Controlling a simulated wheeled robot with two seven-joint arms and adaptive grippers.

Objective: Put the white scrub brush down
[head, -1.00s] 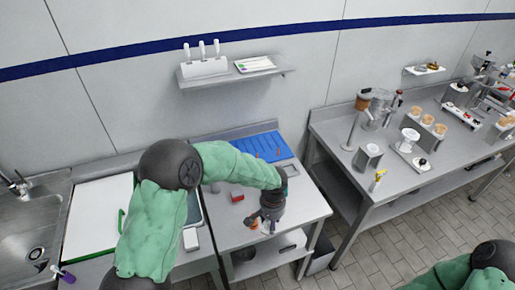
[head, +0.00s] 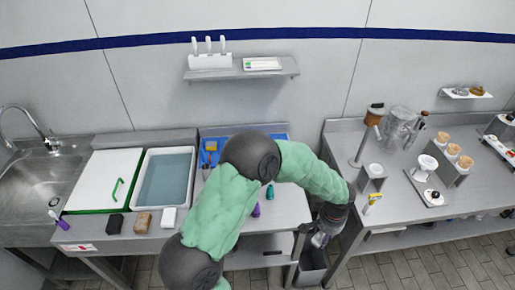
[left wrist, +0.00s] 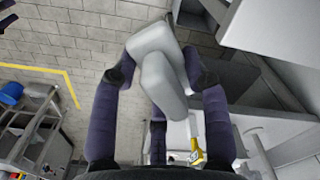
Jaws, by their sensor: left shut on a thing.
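My left gripper (head: 328,222) is over the gap between the middle table and the right table, near their front edges. In the left wrist view its fingers (left wrist: 160,88) are shut on a pale grey-white, blocky thing, which looks like the white scrub brush (left wrist: 160,75). Its pale end also shows under the gripper in the head view (head: 319,240). It is held in the air, tilted, and I see nothing under it touching it. My right gripper is out of view.
A grey open bin (head: 312,268) stands on the floor below the gripper. Black, tan and white blocks (head: 169,217) line the front left, before a water basin (head: 166,180) and white board (head: 103,180). A jug and dispensers stand on the right table (head: 400,215).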

